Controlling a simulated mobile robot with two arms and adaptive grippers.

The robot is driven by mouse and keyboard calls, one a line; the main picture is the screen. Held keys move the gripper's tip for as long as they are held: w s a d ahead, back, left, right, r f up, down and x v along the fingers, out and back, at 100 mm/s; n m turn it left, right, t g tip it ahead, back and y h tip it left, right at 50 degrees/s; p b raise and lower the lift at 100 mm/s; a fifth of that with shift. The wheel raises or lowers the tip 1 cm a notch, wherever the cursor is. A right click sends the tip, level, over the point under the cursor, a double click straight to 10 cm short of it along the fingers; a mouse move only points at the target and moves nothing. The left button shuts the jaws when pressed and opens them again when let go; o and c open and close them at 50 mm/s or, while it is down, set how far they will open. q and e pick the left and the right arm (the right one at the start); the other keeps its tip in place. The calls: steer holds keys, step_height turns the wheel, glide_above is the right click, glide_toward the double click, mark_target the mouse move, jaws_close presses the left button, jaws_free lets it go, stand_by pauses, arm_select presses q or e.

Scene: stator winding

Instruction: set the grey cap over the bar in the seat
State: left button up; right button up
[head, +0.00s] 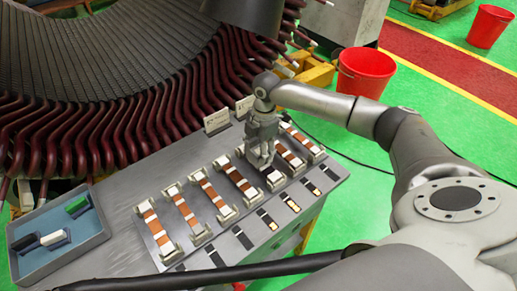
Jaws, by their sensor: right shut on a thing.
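My right gripper (261,164) points down over the row of seats on the grey bench. It is shut on a small grey piece that its fingers mostly hide; it looks like the grey cap. The seat (275,184) below it has a pale end block with a dark top. The gripper hides most of this seat and any bar in it. I cannot tell whether the held piece touches the seat. Neighbouring seats hold copper-coloured bars with white bands, such as the bar (242,183) just to the left. My left gripper is not in view.
A blue tray (65,262) at the bench's left holds a green piece (76,205), a white piece (52,238) and a dark piece (26,242). Small dark slots line the front of the seats. The large stator (110,75) stands behind. Red buckets (366,72) stand on the floor.

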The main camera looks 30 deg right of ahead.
steer(key=shift+f, duration=0.1)
steer(key=shift+s+f+b, duration=0.1)
steer(key=shift+f+b, duration=0.7)
steer(key=shift+f, duration=0.95)
steer(key=shift+s+a+f, duration=0.15)
steer(key=shift+s+f, duration=0.15)
steer(key=shift+s, duration=0.2)
steer(key=shift+c, duration=0.8)
steer(key=shift+f, duration=0.15)
steer(key=shift+c, duration=1.2)
steer(key=o, duration=1.6)
steer(key=shift+w+f, duration=0.3)
steer(key=shift+w, duration=0.05)
steer(key=shift+o, duration=0.2)
steer(key=shift+w, duration=0.15)
steer(key=shift+r, duration=0.1)
